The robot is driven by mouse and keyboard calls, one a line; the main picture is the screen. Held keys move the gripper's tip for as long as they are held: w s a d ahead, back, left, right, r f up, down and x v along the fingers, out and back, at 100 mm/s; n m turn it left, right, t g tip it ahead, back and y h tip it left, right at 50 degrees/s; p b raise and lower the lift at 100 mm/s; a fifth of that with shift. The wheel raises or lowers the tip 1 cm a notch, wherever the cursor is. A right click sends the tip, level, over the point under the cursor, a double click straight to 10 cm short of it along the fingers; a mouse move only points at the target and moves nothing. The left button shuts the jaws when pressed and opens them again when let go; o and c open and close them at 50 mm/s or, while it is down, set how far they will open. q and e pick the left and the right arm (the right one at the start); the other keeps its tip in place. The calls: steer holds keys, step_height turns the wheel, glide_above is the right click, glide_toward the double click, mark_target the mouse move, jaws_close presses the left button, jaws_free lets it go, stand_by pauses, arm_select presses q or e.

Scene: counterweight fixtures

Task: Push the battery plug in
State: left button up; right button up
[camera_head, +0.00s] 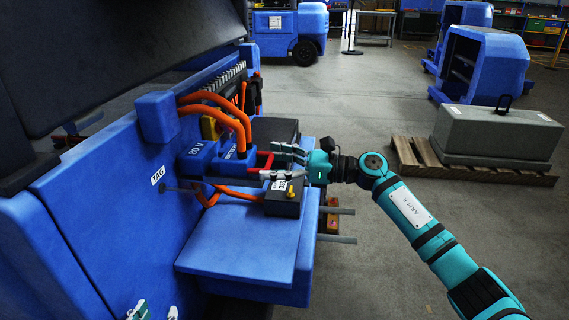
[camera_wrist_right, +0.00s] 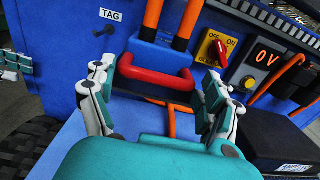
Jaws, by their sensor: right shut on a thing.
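The blue battery plug (camera_head: 233,151) sits against the blue block marked 80 V (camera_head: 198,157), with thick orange cables rising from it. I cannot tell whether a gap remains between them. The plug also shows in the right wrist view (camera_wrist_right: 158,55), with its red handle (camera_wrist_right: 155,82) facing my gripper. My right gripper (camera_head: 283,164) is shut on the red handle, with one finger at each end of it in the wrist view (camera_wrist_right: 160,98). My left gripper (camera_head: 155,312) shows only its fingertips at the bottom left of the head view; they are apart and empty.
A yellow switch with a red knob (camera_wrist_right: 212,50) and a display reading 0 V (camera_wrist_right: 267,56) are right of the plug. A black box (camera_head: 284,196) is below my right gripper. A blue ledge (camera_head: 240,240) is in front. A grey block (camera_head: 490,133) rests on a pallet.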

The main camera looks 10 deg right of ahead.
mark_target(252, 158)
steer(key=shift+o, duration=0.6)
steer(key=shift+w+a+r, duration=0.15)
steer(key=shift+a, duration=0.35)
steer(key=shift+w+a+r, duration=0.1)
steer(key=shift+w+a, duration=0.05)
steer(key=shift+a, duration=0.35)
steer(key=shift+s, duration=0.1)
steer(key=shift+c, duration=0.2)
steer(key=shift+a+r, duration=0.1)
steer(key=shift+a, duration=0.4)
steer(key=shift+c, duration=0.7)
steer(key=shift+r, duration=0.1)
steer(key=shift+c, duration=0.3)
steer(key=o, duration=1.6)
steer(key=shift+o, duration=0.2)
steer(key=shift+d+f, duration=0.25)
steer(key=shift+d, duration=0.55)
steer(key=v, duration=0.7)
steer(key=shift+s+f, duration=0.1)
steer(key=shift+f, duration=0.05)
steer(key=shift+c, duration=0.3)
